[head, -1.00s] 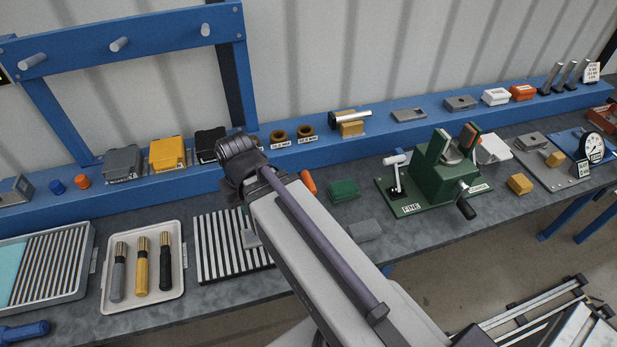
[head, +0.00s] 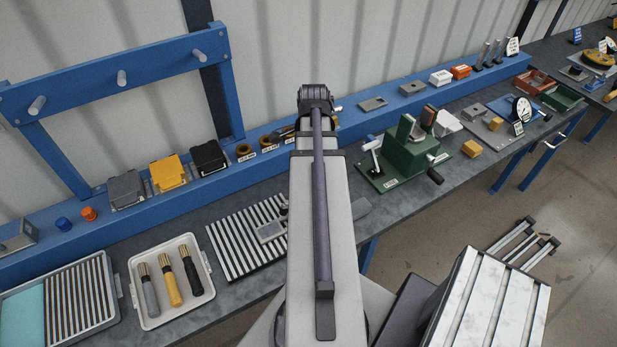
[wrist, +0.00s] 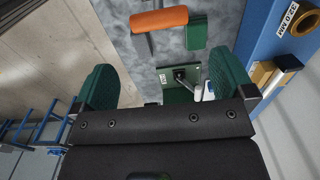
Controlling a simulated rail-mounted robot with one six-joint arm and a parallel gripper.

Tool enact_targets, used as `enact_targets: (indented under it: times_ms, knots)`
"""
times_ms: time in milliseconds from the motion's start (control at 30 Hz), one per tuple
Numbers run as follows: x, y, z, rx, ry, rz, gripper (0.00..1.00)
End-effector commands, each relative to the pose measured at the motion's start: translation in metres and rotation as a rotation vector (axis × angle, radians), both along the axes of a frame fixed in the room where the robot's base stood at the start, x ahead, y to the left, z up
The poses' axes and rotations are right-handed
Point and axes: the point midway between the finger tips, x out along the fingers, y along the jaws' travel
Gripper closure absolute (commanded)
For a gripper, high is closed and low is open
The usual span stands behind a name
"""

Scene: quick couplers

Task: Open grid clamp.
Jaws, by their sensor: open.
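A striped black-and-white grid plate (head: 236,247) lies on the bench in the head view, with a grey clamp-like piece (head: 270,231) at its right side, partly covered by my arm. A green fixture with a lever and a crank (head: 408,155) stands farther right; I cannot tell for sure which of these is the grid clamp. In the wrist view my gripper (wrist: 165,75) is open, its two green pads wide apart with nothing between them. The fixture's green base and lever (wrist: 182,78) show beyond the pads. My fingertips are hidden in the head view.
An orange handle (wrist: 159,20) and a green block (wrist: 196,32) lie on the bench in the wrist view. A white tray (head: 207,285) holds several tools. A blue shelf (head: 140,208) with yellow, grey and black holders runs along the back. A wooden block (head: 471,145) lies right of the fixture.

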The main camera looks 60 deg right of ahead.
Motion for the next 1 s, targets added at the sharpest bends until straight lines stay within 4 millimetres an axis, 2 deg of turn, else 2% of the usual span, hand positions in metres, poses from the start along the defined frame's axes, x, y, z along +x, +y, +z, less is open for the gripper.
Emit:
enact_targets:
  times_ms: [33,100,200,333,433,667,1000]
  knots:
    - [0.000,0.000,-0.021,0.000,0.000,0.001,0.00]
    - [0.000,0.000,-0.039,0.000,0.000,0.001,0.00]
    - [0.000,0.000,-0.064,0.000,0.000,0.002,0.00]
    - [0.000,0.000,-0.086,0.000,0.000,0.002,0.00]
    - [0.000,0.000,-0.092,0.000,0.000,0.003,0.00]
    - [0.001,0.000,-0.089,0.000,0.000,0.003,0.00]
    - [0.001,0.000,-0.089,0.000,0.000,0.003,0.31]
